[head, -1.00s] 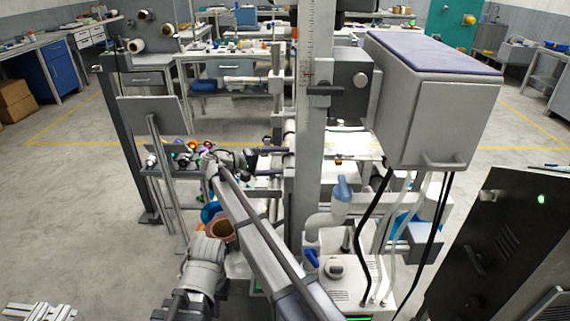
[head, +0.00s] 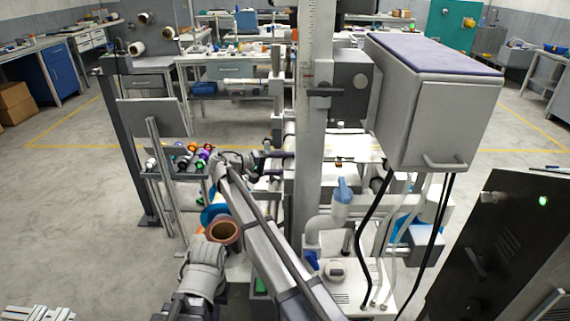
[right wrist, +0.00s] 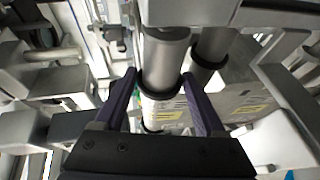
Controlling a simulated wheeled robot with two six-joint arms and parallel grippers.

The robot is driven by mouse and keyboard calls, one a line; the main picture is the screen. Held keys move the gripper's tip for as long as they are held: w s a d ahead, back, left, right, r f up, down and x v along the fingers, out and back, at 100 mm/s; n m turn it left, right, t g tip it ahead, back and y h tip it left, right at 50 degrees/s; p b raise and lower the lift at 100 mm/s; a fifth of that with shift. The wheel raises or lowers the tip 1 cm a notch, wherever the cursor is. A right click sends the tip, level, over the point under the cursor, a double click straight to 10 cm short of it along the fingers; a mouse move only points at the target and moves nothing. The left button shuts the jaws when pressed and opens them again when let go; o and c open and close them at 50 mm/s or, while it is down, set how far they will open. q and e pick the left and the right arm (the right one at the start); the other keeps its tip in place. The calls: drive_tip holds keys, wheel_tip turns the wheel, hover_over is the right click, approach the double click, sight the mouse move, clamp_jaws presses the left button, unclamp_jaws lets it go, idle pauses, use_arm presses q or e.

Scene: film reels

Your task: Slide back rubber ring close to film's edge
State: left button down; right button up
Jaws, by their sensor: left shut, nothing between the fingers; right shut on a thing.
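In the right wrist view, a dark rubber ring (right wrist: 157,86) goes around a grey roller (right wrist: 167,52). My right gripper (right wrist: 160,97) has its purple fingers on both sides of this ring, shut on it. A paler band (right wrist: 163,108) of the roller shows just below the ring; I cannot tell if it is film. A second dark ring (right wrist: 208,61) is on the roller to the right. In the head view, my right gripper (head: 274,154) reaches the machine left of the upright post. My left arm is at lower left; its fingers are hard to make out.
A tall grey post (head: 309,130) and a large grey box (head: 430,110) stand right of my right gripper. A shelf with coloured reels (head: 185,158) is to its left.

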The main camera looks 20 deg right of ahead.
clamp_jaws()
idle(0.3)
drive_tip(key=shift+s+a, duration=0.1)
drive_tip(key=shift+s, duration=0.15)
drive_tip(key=o, duration=0.8)
unclamp_jaws()
drive_tip(key=w+p+v, duration=0.1)
drive_tip(key=v, duration=0.6)
drive_tip(key=shift+s+a+p, duration=0.3)
drive_tip(key=shift+s+a, duration=0.1)
drive_tip(key=shift+s, duration=0.05)
